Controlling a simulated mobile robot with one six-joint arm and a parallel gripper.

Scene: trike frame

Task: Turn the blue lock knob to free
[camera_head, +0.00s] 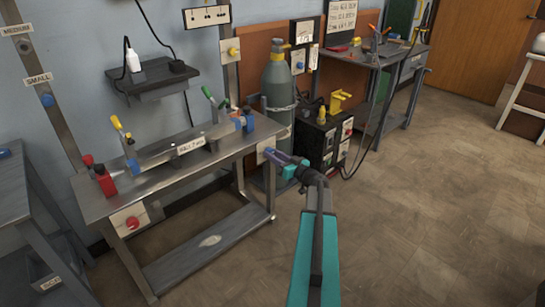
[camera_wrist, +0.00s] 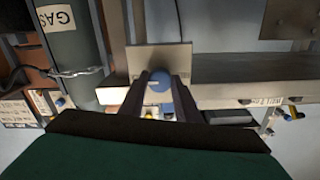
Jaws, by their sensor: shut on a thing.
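The blue lock knob (camera_wrist: 159,82) sits on a pale square plate (camera_wrist: 172,58) in the wrist view and has a light mark on its face. My gripper (camera_wrist: 158,88) is shut on it, with one dark finger on each side. In the head view my gripper (camera_head: 277,156) reaches the plate (camera_head: 264,149) at the right end of the steel workbench (camera_head: 226,148). The knob is mostly hidden there by the fingers.
A grey gas cylinder (camera_head: 276,92) stands chained just behind the bench end, and a black machine (camera_head: 325,137) stands to its right. A red button (camera_head: 132,222) is on the bench's front left. Open floor (camera_head: 420,220) lies to the right.

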